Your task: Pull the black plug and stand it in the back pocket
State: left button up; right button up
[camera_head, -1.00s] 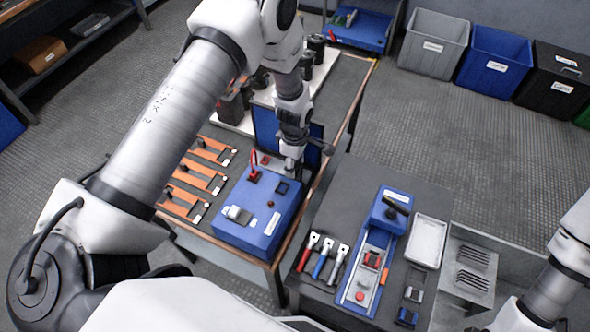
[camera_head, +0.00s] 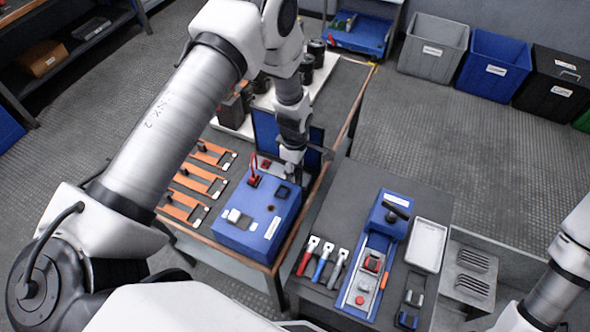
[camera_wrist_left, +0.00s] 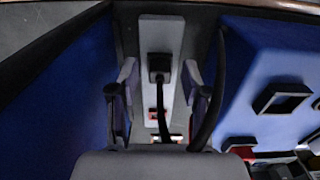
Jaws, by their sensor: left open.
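In the left wrist view a black plug (camera_wrist_left: 159,64) sits on a narrow grey strip (camera_wrist_left: 148,32). A black cable runs from it down between my fingers. My left gripper (camera_wrist_left: 157,103) is open, one finger on each side of the cable, with the plug just beyond the fingertips. In the head view my left gripper (camera_head: 291,168) points down behind the blue box (camera_head: 240,238), and the plug cannot be made out there. A square dark-rimmed pocket (camera_head: 283,192) is on the box top; it also shows in the left wrist view (camera_wrist_left: 283,98). My right gripper is out of view.
A blue panel (camera_head: 266,135) stands close to my left gripper, and a blue wall (camera_wrist_left: 70,100) flanks it in the wrist view. Orange-based parts (camera_head: 200,180) lie left. Another bench (camera_head: 330,210) holds tools and a tray.

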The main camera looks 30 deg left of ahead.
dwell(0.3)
pick_arm(q)
grip_shut()
jog(key=shift+r, duration=0.15)
jog(key=shift+r+p, duration=2.35)
jog(key=shift+r, duration=0.55)
